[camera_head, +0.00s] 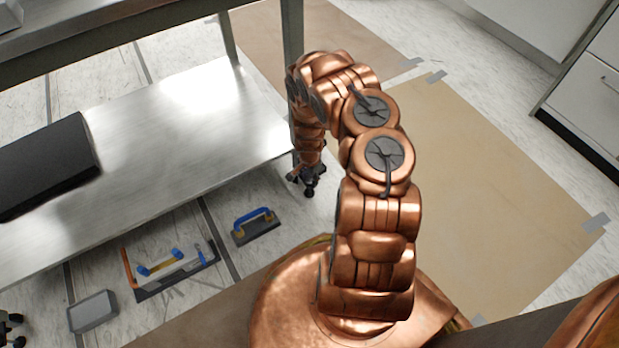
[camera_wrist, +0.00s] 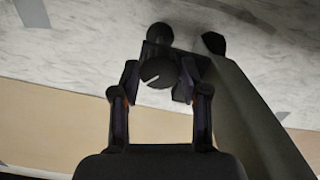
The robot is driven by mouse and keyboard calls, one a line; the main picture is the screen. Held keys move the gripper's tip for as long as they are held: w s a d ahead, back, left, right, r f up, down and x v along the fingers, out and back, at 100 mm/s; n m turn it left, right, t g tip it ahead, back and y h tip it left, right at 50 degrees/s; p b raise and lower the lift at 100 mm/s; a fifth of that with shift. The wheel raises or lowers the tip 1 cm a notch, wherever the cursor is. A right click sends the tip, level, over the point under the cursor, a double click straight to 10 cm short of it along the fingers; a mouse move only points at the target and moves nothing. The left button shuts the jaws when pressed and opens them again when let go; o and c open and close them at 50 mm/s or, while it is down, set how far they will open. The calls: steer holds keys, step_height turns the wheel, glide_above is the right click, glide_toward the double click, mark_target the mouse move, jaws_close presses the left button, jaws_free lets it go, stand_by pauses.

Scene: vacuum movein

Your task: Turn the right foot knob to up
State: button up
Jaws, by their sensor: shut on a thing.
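In the wrist view, a round dark knob (camera_wrist: 158,73) with a pale notch on its face sits between the fingers of my gripper (camera_wrist: 160,85). The fingers are shut on it from both sides. A grey table leg (camera_wrist: 255,120) runs along the right, close beside the fingers, with a dark tip (camera_wrist: 213,43) at its end. In the head view, my gripper (camera_head: 308,180) points down at the foot of the front right table leg (camera_head: 293,30). The knob is too small and covered to read there.
A steel table has a lower shelf (camera_head: 190,130) bearing a black box (camera_head: 45,165). On the floor lie a blue-handled trowel (camera_head: 256,226), a tool with blue grips (camera_head: 170,268) and a grey block (camera_head: 93,311). Brown floor sheeting (camera_head: 490,190) lies right of my arm, with white cabinets (camera_head: 590,90) beyond.

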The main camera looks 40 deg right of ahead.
steer(key=shift+c, duration=1.1)
steer(key=n+p, duration=0.2)
steer(key=n, duration=0.1)
steer(key=shift+a+r, duration=0.1)
steer(key=shift+n+p, duration=1.35)
steer(key=shift+n, duration=0.85)
steer(key=o, duration=1.1)
steer(key=shift+o, duration=0.2)
